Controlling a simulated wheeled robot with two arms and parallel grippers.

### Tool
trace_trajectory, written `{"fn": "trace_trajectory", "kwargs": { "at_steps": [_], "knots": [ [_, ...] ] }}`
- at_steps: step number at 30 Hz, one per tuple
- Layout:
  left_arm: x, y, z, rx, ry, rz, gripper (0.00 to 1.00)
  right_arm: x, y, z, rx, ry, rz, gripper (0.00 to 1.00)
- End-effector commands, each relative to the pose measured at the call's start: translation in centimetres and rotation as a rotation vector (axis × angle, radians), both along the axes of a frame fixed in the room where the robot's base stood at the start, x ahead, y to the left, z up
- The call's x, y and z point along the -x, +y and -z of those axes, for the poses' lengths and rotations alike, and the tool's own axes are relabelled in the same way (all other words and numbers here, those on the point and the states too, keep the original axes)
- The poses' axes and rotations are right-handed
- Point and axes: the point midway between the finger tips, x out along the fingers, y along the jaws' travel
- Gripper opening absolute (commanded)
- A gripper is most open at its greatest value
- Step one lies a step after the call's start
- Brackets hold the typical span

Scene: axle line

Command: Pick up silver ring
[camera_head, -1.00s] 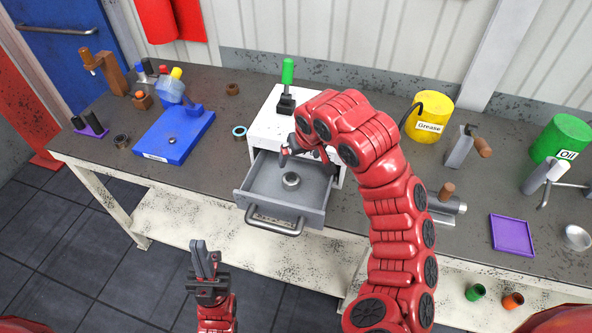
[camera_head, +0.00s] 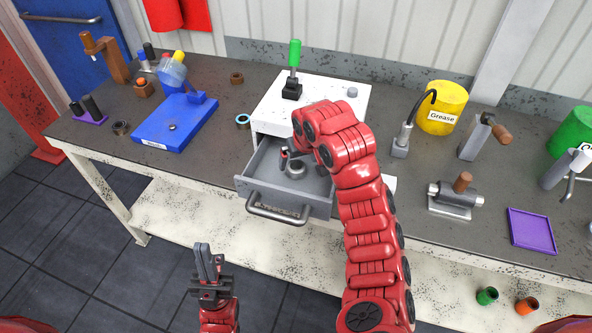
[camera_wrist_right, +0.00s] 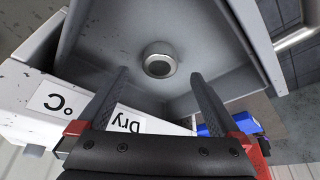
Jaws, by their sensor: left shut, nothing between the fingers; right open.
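The silver ring (camera_head: 295,169) lies on the floor of the open grey drawer (camera_head: 262,187). In the right wrist view the silver ring (camera_wrist_right: 159,60) sits ahead of the fingertips, about midway between them, and nothing touches it. My right gripper (camera_wrist_right: 156,82) is open and empty; in the head view the right gripper (camera_head: 290,155) is over the drawer near the ring, partly hidden by my arm. My left gripper (camera_head: 207,262) is shut and empty, low in front of the bench, left of the drawer.
The drawer's handle (camera_head: 277,210) sticks out at the front. The white cabinet (camera_head: 270,108) behind it carries a green-handled lever (camera_head: 293,68). A blue stand (camera_head: 175,125) is to the left. A clamp-like metal fixture (camera_head: 452,198) and a purple tray (camera_head: 532,230) are to the right.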

Motion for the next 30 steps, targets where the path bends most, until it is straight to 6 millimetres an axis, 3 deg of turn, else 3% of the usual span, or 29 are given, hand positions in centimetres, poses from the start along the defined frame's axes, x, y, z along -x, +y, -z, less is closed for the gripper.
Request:
{"fn": "trace_trajectory", "kwargs": {
  "at_steps": [7, 13, 22, 30],
  "knots": [
    [0.0, 0.0, -2.4, 0.000, 0.000, 0.000, 0.00, -1.0, 0.5, 2.2, 0.000, 0.005, 0.001, 1.00],
    [0.0, 0.0, -2.9, 0.000, 0.000, 0.000, 0.00, -1.7, 0.7, 4.2, -0.001, 0.004, 0.001, 1.00],
    [0.0, 0.0, -2.8, 0.000, 0.000, 0.000, 0.00, -1.9, 0.7, 4.5, 0.000, 0.000, 0.001, 1.00],
    [0.0, 0.0, -2.8, 0.000, 0.000, 0.000, 0.00, -1.9, 0.7, 4.5, -0.001, -0.001, 0.001, 0.51]
  ]
}}
